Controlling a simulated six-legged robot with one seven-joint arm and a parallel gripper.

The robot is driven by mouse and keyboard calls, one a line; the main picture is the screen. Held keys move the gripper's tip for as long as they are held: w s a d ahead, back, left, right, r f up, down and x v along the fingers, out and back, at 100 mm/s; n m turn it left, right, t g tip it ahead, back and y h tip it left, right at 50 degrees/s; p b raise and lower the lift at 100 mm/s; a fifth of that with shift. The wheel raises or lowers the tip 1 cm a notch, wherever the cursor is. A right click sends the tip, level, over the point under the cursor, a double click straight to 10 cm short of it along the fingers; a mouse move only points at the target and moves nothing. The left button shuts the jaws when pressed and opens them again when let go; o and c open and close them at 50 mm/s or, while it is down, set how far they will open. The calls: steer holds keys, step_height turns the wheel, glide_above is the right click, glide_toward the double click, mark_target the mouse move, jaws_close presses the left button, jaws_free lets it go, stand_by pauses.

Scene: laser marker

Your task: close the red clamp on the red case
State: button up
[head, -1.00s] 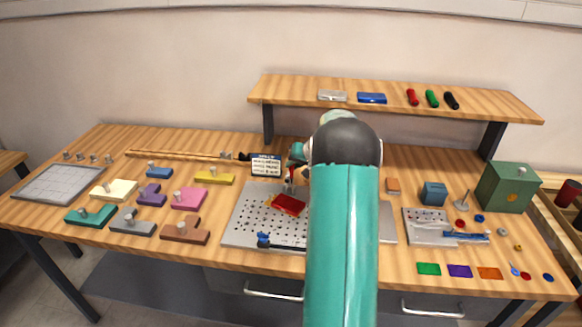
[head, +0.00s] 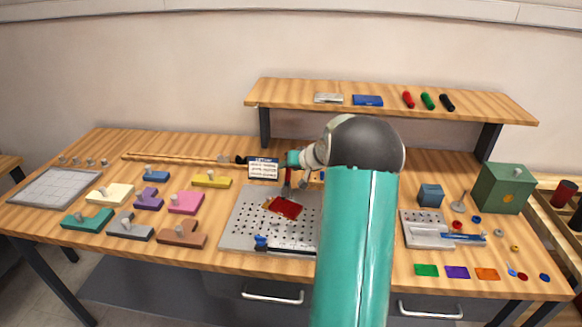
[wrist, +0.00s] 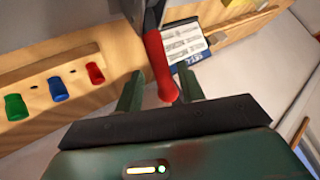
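The red case (head: 285,208) lies flat on a grey perforated plate (head: 238,232) in the head view. The red clamp (head: 288,176) stands just behind it, with its red handle up. In the wrist view the clamp's red handle (wrist: 159,62) stands between my two green fingers. My gripper (wrist: 160,72) is open around the handle, with a visible gap on each side. In the head view my gripper (head: 294,159) is at the handle's top, and my arm hides the plate's right part. The clamp's tip on the case is too small to make out.
A small sign (head: 263,169) stands close behind the red clamp. Coloured blocks (head: 186,203) lie to the left. A raised shelf (head: 390,108) with markers spans the back. A green box (head: 503,187) stands at right.

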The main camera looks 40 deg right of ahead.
steer(key=v, duration=1.4)
steer(key=shift+w, duration=0.1)
steer(key=shift+c, duration=0.2)
